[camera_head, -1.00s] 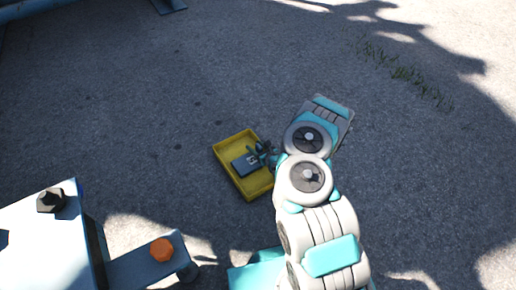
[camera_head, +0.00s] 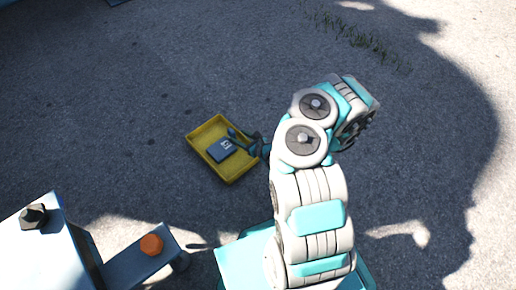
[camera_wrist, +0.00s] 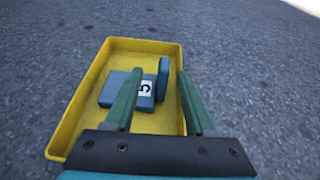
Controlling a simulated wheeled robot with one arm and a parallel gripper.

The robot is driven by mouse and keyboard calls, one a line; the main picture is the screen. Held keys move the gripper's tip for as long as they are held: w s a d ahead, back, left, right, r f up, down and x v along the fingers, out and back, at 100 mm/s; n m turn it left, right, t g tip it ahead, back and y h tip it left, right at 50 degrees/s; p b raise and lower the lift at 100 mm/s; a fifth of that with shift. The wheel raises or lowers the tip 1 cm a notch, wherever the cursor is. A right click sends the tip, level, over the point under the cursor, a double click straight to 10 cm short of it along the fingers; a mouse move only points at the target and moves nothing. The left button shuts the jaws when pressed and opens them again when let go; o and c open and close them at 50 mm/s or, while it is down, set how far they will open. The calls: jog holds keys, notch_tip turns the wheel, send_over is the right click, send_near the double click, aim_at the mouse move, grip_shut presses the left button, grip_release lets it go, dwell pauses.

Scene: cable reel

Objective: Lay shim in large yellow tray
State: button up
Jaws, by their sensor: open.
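The shim, a flat blue-grey block with a white label marked 5 (camera_head: 219,151), lies inside the large yellow tray (camera_head: 232,170). In the wrist view the shim (camera_wrist: 116,87) rests on the tray floor (camera_wrist: 122,58), and a rounded blue upright piece (camera_wrist: 163,79) stands at its right end; I cannot tell if it is part of the shim. My gripper (camera_head: 243,140) is at the tray's right side. In the wrist view its green fingers (camera_wrist: 160,73) are spread apart with the upright piece between them in the picture. The left finger hides part of the shim.
A blue-grey metal structure with a dark bolt (camera_head: 34,216) and an orange cap (camera_head: 151,244) stands at the lower left. Open asphalt surrounds the tray, with a thin strip of grass (camera_head: 355,37) beyond.

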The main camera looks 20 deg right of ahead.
jog(key=w+a+r+n+g+y, duration=0.1)
jog(key=a+r+n+y, duration=0.4)
jog(key=a+r, duration=0.5)
jog(key=w+a+r+n+g+y, duration=0.15)
jog(key=a+r+n+y, duration=0.3)
jog(key=r, duration=0.95)
jog(key=s+a+r+n+g+y, duration=0.3)
jog(key=s+a+r+n+g, duration=0.6)
jog(key=s+a+r+n, duration=0.4)
jog(key=s+d+r+n+g+h, duration=0.2)
jog(key=s+n+g+h, duration=0.15)
jog(key=s, duration=0.55)
jog(key=s+d+r+n+g+h, duration=0.1)
jog(key=s+d+n+g+h, duration=0.2)
jog(key=s, duration=0.6)
jog(key=s+d+n+t+h, duration=0.1)
jog(key=s+d+h, duration=0.3)
jog(key=d, duration=0.6)
jog(key=s+d+n+t+h, duration=0.1)
jog(key=s+d+h, duration=0.4)
jog(key=d, duration=0.5)
jog(key=shift+s+t+h, duration=0.3)
jog(key=shift+t+h, duration=0.4)
jog(key=shift+h, duration=0.5)
